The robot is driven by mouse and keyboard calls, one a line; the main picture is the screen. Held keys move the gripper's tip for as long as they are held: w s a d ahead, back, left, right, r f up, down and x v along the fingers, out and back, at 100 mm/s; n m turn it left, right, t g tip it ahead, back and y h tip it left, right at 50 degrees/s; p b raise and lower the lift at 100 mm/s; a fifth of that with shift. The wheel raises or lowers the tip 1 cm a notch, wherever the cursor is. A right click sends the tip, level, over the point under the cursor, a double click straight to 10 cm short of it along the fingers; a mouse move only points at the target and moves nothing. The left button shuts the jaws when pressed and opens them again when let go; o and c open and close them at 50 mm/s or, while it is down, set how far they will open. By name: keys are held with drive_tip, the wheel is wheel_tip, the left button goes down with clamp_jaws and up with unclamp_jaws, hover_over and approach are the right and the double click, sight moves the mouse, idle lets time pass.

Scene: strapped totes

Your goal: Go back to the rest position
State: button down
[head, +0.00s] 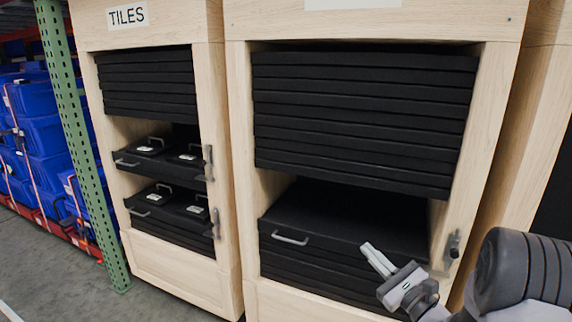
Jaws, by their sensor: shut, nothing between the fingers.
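My gripper (378,260) is at the lower right of the head view, with its fingers together and nothing between them. It points up and left, in front of the right wooden cabinet (237,180). Behind it is a black drawer (330,222) with a metal handle (290,238). The gripper shows to the right of this handle and apart from it. My arm enters from the lower right corner and hides part of the cabinet's lower right side.
A left cabinet labelled TILES (127,16) holds black drawers with handles and latches. A latch (452,248) sits on the right cabinet's post, close to my arm. A green rack post (68,130) and strapped blue totes (45,138) stand at left. Grey floor (50,270) is clear at lower left.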

drive_tip(key=s+a+r+n+g+y, duration=0.25)
drive_tip(key=s+a+n+g, duration=0.45)
drive_tip(key=a, duration=0.4)
drive_tip(key=s+a+r+n+g+y, duration=0.25)
drive_tip(key=s+a+n+g, duration=0.35)
drive_tip(key=s+a, duration=0.4)
drive_tip(key=s+a+f+n+g+h, duration=0.25)
drive_tip(key=s+n+h, duration=0.3)
drive_tip(key=s, duration=0.65)
drive_tip(key=s+d+r+n+t+h, duration=0.1)
drive_tip(key=s+d+n+t+h, duration=0.2)
drive_tip(key=d+h, duration=0.3)
drive_tip(key=shift+d+r, duration=0.15)
drive_tip(key=shift+d, duration=0.75)
drive_tip(key=c, duration=2.1)
unclamp_jaws()
drive_tip(key=shift+s, duration=0.1)
